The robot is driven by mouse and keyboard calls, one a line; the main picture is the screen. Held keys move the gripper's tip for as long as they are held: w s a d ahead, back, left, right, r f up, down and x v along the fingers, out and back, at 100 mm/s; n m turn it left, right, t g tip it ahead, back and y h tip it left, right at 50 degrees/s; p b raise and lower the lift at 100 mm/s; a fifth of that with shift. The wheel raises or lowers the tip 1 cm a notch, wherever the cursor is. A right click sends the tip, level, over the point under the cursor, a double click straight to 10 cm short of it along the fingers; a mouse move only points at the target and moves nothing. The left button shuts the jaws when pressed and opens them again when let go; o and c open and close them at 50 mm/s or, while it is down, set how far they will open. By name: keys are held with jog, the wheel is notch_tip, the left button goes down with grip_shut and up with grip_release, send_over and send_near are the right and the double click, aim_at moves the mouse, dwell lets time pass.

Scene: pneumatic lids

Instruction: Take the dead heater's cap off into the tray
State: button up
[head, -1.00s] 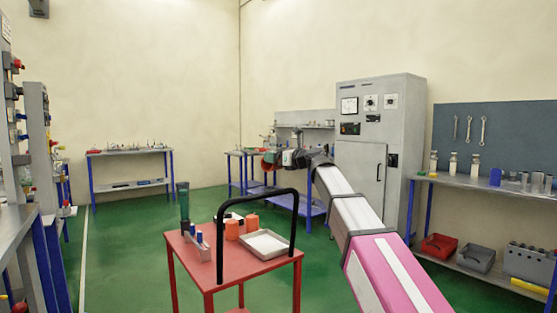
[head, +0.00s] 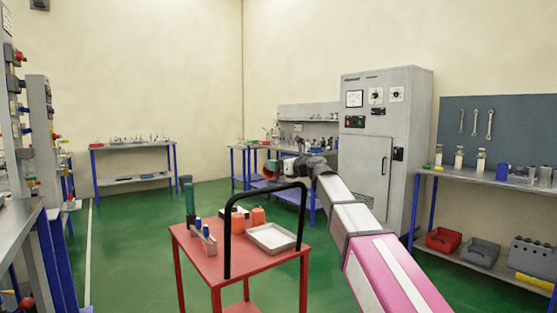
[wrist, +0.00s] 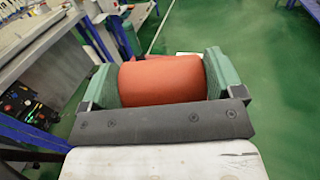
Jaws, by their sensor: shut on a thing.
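My gripper (wrist: 162,82) is shut on a red-orange cylinder (wrist: 160,80), with a green pad on each side of it. The cylinder lies sideways across the jaws, and I cannot tell whether it is the heater's cap. In the head view my gripper (head: 272,168) is small, held in the air above and behind the red cart. The shallow pale tray (head: 271,237) sits on the cart's top, looking empty, well below the gripper. I cannot tell which thing is the dead heater.
The red cart (head: 222,266) has a tall black handle (head: 227,235) at its near side. A dark green bottle-like thing (head: 189,198) and a small rack with blue tops (head: 203,236) stand on its left. A grey cabinet (head: 383,140) stands behind; green floor lies open to the left.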

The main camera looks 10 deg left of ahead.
jog(key=o, duration=0.8)
jog(key=shift+c, duration=0.2)
jog(key=v, duration=1)
jog(key=shift+s+d, duration=0.2)
jog(key=shift+d, duration=0.15)
